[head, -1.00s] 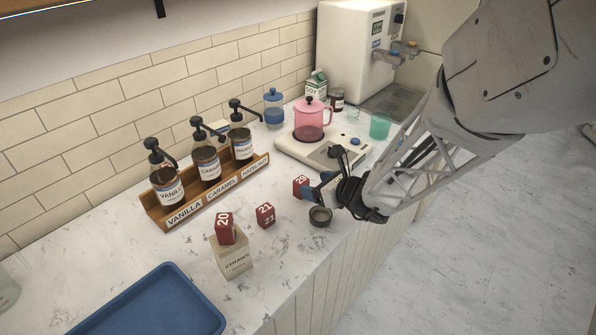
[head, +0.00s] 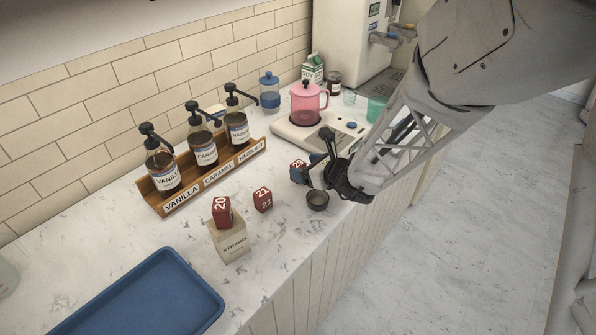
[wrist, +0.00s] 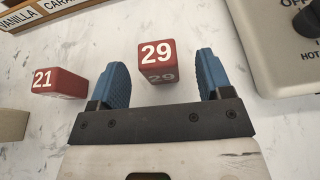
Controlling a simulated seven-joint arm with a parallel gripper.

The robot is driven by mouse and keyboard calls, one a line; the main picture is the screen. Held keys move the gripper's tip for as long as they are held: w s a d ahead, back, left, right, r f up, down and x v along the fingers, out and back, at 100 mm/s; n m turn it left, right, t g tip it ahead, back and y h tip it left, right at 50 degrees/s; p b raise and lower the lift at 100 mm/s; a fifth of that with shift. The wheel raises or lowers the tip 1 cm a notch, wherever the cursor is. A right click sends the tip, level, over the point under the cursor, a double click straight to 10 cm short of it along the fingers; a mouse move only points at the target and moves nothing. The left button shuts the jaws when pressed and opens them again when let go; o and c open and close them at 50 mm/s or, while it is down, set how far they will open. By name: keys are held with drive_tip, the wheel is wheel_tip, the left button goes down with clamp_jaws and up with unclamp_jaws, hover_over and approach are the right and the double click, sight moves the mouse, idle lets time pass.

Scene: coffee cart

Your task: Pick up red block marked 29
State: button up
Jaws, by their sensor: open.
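The red block marked 29 (wrist: 157,63) stands on the marble counter. In the wrist view it sits ahead of my gripper (wrist: 163,80), between the lines of the two blue fingers, which are spread apart with nothing held. The block appears near or just beyond the fingertips; I cannot tell its exact depth. In the head view the block (head: 296,166) is partly hidden by a blue finger of my gripper (head: 308,170).
A red block marked 21 (head: 263,200) stands nearby, and a red block marked 20 (head: 221,211) sits on a straws box (head: 230,240). A small dark cup (head: 318,200) is close below my gripper. A hot plate (head: 290,131) with a pink pitcher (head: 308,104) stands behind.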

sight(301, 165)
drive_tip(key=shift+x, duration=2.55)
drive_tip(key=c, duration=1)
drive_tip(key=shift+r, duration=0.2)
drive_tip(key=shift+r, duration=1.45)
drive_tip(key=shift+s+r, duration=0.25)
drive_tip(key=shift+s, duration=0.1)
drive_tip(key=s+d, duration=0.1)
drive_tip(key=s, duration=0.4)
drive_tip(key=s+d, duration=0.1)
drive_tip(key=s, duration=0.4)
drive_tip(key=s+d+r, duration=0.1)
drive_tip(key=s, duration=0.4)
drive_tip(key=shift+r, duration=0.15)
